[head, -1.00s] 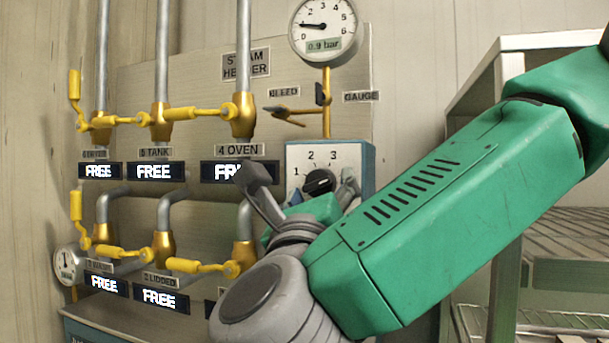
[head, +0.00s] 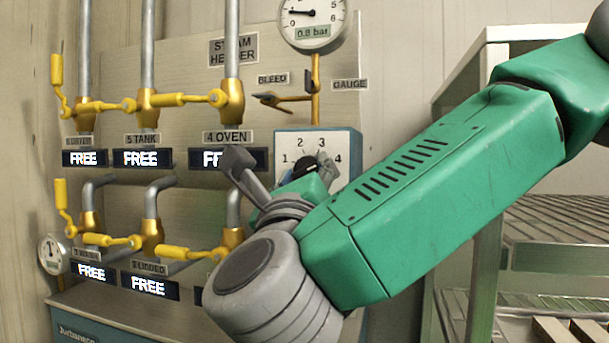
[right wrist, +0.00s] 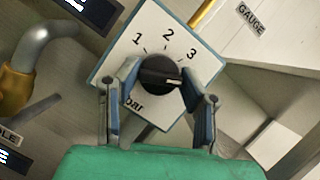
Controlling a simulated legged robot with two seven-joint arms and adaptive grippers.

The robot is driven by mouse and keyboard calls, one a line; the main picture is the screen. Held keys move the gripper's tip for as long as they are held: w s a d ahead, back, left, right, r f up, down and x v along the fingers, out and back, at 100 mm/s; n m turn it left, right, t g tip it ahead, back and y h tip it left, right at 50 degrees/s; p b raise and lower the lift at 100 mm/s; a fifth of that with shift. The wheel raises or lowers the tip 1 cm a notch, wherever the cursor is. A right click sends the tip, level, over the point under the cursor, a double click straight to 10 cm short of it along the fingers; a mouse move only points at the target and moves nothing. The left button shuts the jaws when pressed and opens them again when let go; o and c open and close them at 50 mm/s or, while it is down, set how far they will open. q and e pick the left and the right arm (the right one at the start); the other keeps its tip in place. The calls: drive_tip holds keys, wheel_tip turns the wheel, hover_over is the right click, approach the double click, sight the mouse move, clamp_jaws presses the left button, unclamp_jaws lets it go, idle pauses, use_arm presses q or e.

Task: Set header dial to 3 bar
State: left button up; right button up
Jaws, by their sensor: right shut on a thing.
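The header dial is a black knob (right wrist: 158,73) on a white-faced blue box (head: 345,144) with the numbers 1, 2, 3 and 4. My right gripper (right wrist: 162,92) is shut on the knob, one finger on each side, as the right wrist view shows. There the knob's light mark points right and slightly down, below the 3; the 4 is hidden by a finger. In the head view my right gripper (head: 307,172) partly hides the knob. The round gauge (head: 311,16) above reads 0.8 bar. My left gripper is not in view.
Yellow valve levers (head: 181,100) and pipes fill the panel at left, with several displays reading FREE (head: 142,158). A bleed lever (head: 285,99) sits just above the dial box. A metal shelf rack (head: 484,230) stands at right.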

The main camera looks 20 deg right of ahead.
drive_tip(key=n+y, duration=0.1)
drive_tip(key=n, duration=0.2)
drive_tip(key=shift+f+y, duration=0.15)
drive_tip(key=shift+y, duration=0.15)
drive_tip(key=shift+d+n+y, duration=0.1)
drive_tip(key=shift+n+y, duration=0.4)
drive_tip(key=shift+n, duration=0.5)
drive_tip(key=n+y+p, duration=0.1)
drive_tip(key=n, duration=0.1)
drive_tip(key=n+y+p, duration=0.1)
drive_tip(key=n, duration=0.1)
drive_tip(key=shift+n+g+p, duration=0.4)
drive_tip(key=o, duration=1.2)
drive_tip(key=shift+f, duration=0.1)
drive_tip(key=shift+c, duration=0.2)
drive_tip(key=shift+w, duration=0.15)
